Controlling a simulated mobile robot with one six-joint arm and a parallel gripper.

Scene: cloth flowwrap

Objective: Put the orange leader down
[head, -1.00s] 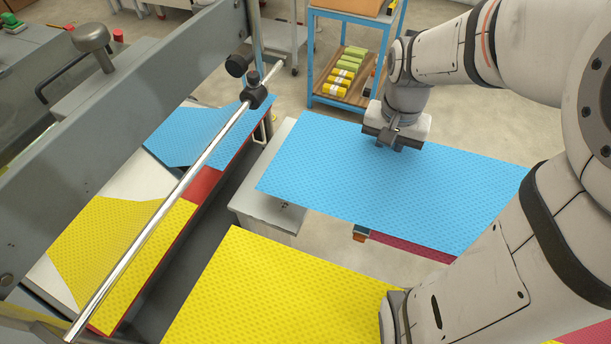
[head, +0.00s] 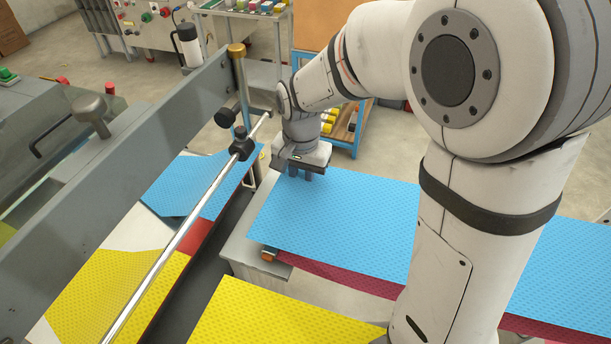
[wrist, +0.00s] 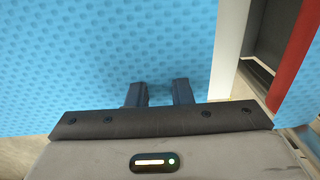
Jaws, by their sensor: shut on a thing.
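I see no orange leader in the jaws. A dimpled blue sheet (head: 345,225) hangs there instead, spread flat and running to the right behind my arm. My gripper (head: 307,172) is at its far left edge, fingers pointing down and shut on the blue sheet. The wrist view shows both fingers (wrist: 159,94) at the edge of the blue sheet (wrist: 100,50). The fingertips' exact grip is hidden by the sheet. A dark red layer (head: 345,278) shows under the blue sheet's near edge.
A machine bed at left carries another blue sheet (head: 190,188) and a yellow sheet (head: 110,285) with a red strip between. A slanted metal rod (head: 185,232) and grey beam (head: 150,150) cross above. A second yellow sheet (head: 265,315) lies in front. A small orange-brown block (head: 270,254) sits near the blue sheet's corner.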

